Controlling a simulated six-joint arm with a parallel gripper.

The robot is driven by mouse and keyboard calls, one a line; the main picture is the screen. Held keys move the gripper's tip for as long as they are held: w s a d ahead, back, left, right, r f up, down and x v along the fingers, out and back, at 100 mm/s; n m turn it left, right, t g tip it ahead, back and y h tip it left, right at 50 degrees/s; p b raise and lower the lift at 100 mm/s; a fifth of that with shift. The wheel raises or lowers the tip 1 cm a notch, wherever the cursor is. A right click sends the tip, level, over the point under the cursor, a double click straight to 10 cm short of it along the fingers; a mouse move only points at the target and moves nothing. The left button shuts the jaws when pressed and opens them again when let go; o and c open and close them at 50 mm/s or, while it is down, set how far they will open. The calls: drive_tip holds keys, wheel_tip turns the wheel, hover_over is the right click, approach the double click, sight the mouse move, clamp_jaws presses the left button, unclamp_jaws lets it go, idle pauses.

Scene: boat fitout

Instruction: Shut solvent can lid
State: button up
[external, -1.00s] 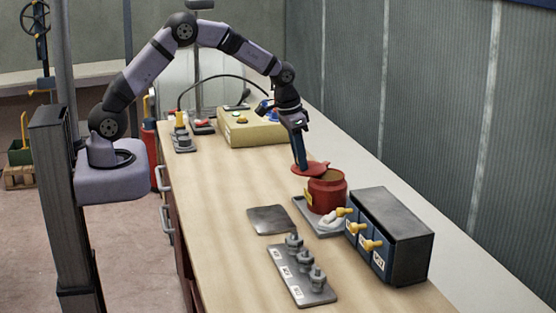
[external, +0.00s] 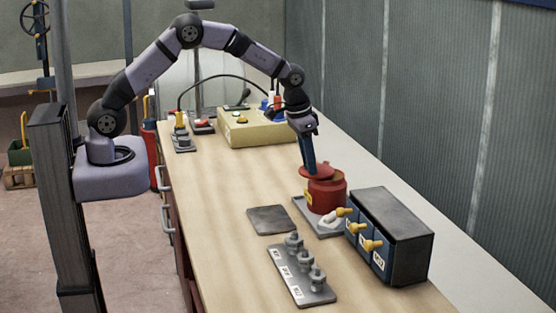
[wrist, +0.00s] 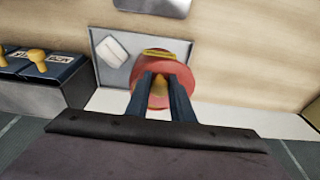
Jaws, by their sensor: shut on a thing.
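The red solvent can (external: 327,197) stands on a grey tray, with a yellow label on its side. Its red lid (external: 314,172) sits at the can's top left, partly over the mouth. Some of the brownish opening still shows at the right. My gripper (external: 311,167) points down from above with its blue fingers shut on the lid. In the wrist view my gripper (wrist: 164,77) reaches over the round red can and lid (wrist: 151,67). The exact grip point and the hinge are hidden by the fingers.
The grey tray (external: 302,206) also holds a white cloth-like item (external: 328,220). A dark cabinet (external: 405,225) with yellow handles stands close at the right. A grey plate (external: 271,219) and a rack with metal fittings (external: 301,276) lie in front. A yellow control box (external: 255,130) is behind.

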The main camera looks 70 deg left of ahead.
sight(320, 174)
drive_tip(key=shift+d+f, duration=0.3)
drive_tip(key=shift+f, duration=0.2)
drive_tip(key=shift+w+d+p, duration=0.5)
drive_tip(key=shift+w+d, duration=0.2)
drive_tip(key=shift+w, duration=0.15)
drive_tip(key=shift+w+d, duration=0.1)
drive_tip(key=shift+w, duration=0.1)
drive_tip(key=shift+w+d+r+p, duration=0.1)
drive_tip(key=shift+w+d+p, duration=0.1)
drive_tip(key=shift+w+p, duration=0.15)
drive_tip(key=shift+w+d+r+p, duration=0.1)
drive_tip(key=shift+w+d+p, duration=0.1)
drive_tip(key=shift+w, duration=0.25)
